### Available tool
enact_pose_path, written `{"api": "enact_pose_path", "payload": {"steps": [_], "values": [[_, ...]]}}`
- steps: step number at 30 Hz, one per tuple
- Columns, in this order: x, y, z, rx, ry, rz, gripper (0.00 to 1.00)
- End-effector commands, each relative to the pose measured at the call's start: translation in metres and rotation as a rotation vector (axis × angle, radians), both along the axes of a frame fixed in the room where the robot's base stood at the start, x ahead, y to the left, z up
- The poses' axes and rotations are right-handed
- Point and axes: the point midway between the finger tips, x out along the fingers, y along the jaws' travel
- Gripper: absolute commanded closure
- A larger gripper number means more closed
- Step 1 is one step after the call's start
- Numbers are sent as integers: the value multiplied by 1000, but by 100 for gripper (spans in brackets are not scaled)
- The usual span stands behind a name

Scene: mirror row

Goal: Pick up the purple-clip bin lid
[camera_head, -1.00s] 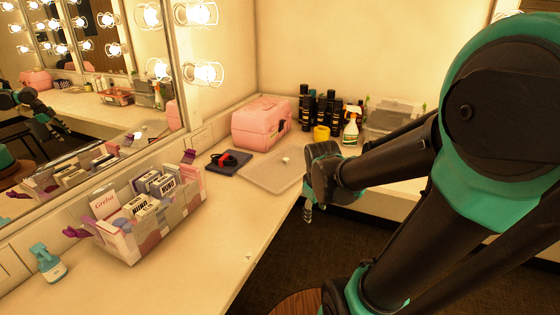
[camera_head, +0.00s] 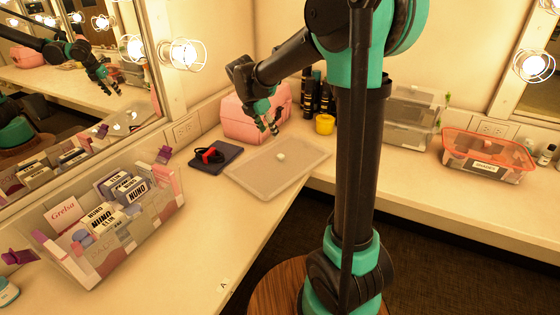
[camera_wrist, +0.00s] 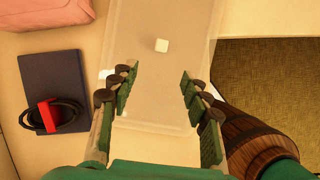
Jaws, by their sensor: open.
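A flat, translucent, pale lid (camera_head: 262,178) lies on the counter near the inner corner. My gripper (camera_head: 268,127) is open and empty, pointing down above the lid's far left part. The clear bin with purple clips (camera_head: 115,240) stands at the left, holding several boxes.
A dark blue pad with a red-and-black item (camera_head: 213,157) lies just left of the lid. A pink case (camera_head: 240,125), black bottles (camera_head: 310,95) and a yellow cup (camera_head: 325,124) stand behind. A red-rimmed bin (camera_head: 488,160) stands at the right.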

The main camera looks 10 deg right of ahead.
Motion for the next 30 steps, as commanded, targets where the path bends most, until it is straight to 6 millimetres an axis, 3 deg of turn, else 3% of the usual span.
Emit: {"api": "enact_pose_path", "payload": {"steps": [12, 20, 30], "values": [[19, -25, -73, 1, 0, -3, 53], [23, -30, -89, 2, -1, -4, 53], [33, -46, -128, 2, -1, -3, 53]]}}
